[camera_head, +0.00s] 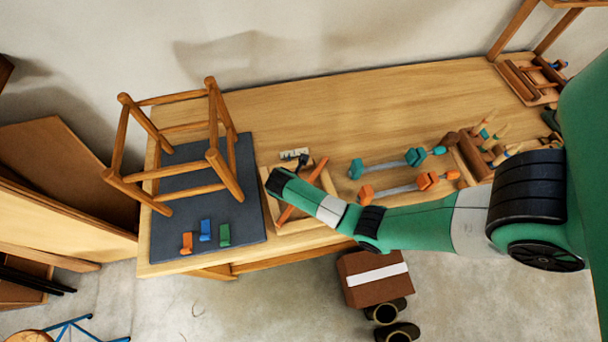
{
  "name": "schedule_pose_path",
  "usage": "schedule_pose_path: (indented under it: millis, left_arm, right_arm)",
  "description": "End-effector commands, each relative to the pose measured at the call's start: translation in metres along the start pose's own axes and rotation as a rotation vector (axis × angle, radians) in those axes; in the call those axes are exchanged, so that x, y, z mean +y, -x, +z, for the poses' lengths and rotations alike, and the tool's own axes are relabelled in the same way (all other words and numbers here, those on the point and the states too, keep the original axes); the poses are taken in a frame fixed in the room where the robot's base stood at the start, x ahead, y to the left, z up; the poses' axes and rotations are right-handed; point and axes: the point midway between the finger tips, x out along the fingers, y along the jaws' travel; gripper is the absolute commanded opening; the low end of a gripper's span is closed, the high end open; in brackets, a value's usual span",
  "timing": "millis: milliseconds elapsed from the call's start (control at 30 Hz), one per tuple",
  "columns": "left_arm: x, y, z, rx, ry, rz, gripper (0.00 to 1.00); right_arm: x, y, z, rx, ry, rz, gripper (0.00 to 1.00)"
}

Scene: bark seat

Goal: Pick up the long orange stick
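The long orange stick lies slantwise over a shallow wooden tray (305,226) on the workbench. Its lower end (286,214) shows below my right arm and its upper end shows above it; its middle is hidden by the arm. My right arm comes in from the right, and its wrist is over the tray. My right gripper (303,159) is a small dark shape at the tray's far edge, just left of the stick's upper end. I cannot make out its fingers or whether it touches anything. My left gripper is not in view.
A wooden stool frame (228,174) stands on a dark mat (250,205) at the left, with small orange, blue and green blocks (205,230) in front. Teal (357,169) and orange (366,194) clamps and a tool rack (470,155) are to the right. The bench's back middle is clear.

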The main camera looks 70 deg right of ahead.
Motion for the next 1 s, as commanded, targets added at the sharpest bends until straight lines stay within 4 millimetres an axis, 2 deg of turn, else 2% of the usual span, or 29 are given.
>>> schedule_pose_path:
  millis: [233,267,567,1000]
  left_arm:
    - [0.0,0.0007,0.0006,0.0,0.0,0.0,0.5]
    - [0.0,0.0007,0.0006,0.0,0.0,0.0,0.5]
    - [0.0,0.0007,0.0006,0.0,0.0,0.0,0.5]
    - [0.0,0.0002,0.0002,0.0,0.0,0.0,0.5]
  right_arm:
    - [0.0,-0.0041,0.0,0.0,0.0,0.001,0.57]
    - [0.0,-0.0041,0.0,0.0,0.0,0.001,0.54]
    - [-0.0001,-0.0039,0.0,0.0,0.0,0.001,0.0]
    - [0.0001,-0.0025,0.0005,0.0,0.0,0.001,0.0]
